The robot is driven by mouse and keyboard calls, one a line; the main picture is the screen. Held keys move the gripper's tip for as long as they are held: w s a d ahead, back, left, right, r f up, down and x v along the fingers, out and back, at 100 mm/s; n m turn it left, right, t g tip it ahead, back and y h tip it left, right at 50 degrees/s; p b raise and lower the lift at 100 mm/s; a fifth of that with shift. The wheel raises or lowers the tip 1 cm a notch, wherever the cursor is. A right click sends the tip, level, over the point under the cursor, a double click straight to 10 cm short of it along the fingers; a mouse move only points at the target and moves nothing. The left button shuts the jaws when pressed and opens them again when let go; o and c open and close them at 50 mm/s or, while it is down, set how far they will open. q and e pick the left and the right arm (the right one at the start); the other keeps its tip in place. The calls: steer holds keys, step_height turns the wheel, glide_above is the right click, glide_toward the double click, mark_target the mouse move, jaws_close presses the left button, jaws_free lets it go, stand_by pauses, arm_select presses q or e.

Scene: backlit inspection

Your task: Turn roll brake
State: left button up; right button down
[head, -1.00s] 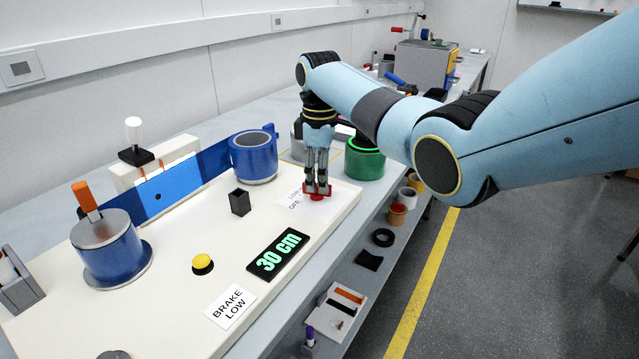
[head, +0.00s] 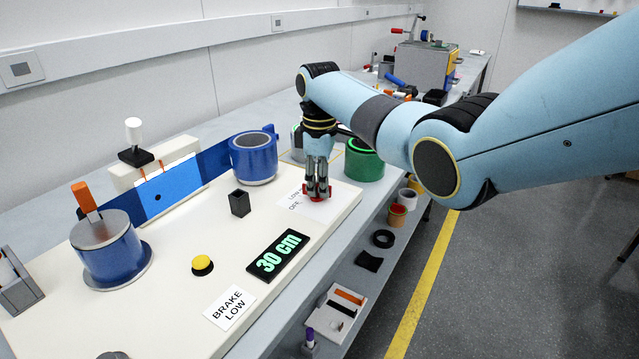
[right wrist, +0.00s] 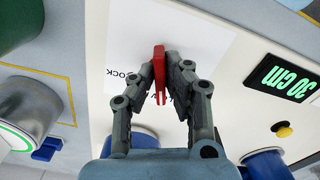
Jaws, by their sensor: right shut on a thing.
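The red brake knob (head: 321,198) is a narrow upright bar on a white label at the far right end of the cream panel. My right gripper (head: 318,193) points down over it, with its fingers shut on the knob from both sides. In the right wrist view the red knob (right wrist: 159,72) stands between the two fingertips (right wrist: 162,75), and part of the word LOCK shows on the label beside it. The rest of the label is partly hidden by the fingers. A card (head: 229,307) reads BRAKE LOW. My left gripper is not in view.
A blue film strip (head: 170,188) runs between a left roll (head: 108,250) and a right roll (head: 254,158). A display (head: 278,255) reads 30 cm. A yellow button (head: 202,265) and black square holder (head: 240,203) stand on the panel. A green roll (head: 363,162) stands close behind my gripper.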

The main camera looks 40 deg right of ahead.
steer(key=m+p, duration=0.2)
steer(key=p, duration=0.1)
steer(key=shift+a+r+m, duration=0.1)
steer(key=shift+r+m, duration=0.1)
steer(key=shift+m, duration=0.2)
steer(key=m+p, duration=0.2)
steer(key=m, duration=0.2)
steer(key=shift+a, duration=0.1)
steer(key=m+p, duration=0.2)
steer(key=m, duration=0.3)
steer(key=shift+a+f, duration=0.1)
steer(key=shift+f, duration=0.05)
steer(key=shift+m+p, duration=0.3)
steer(key=shift+m, duration=1.6)
steer(key=c, duration=1.4)
jaws_free()
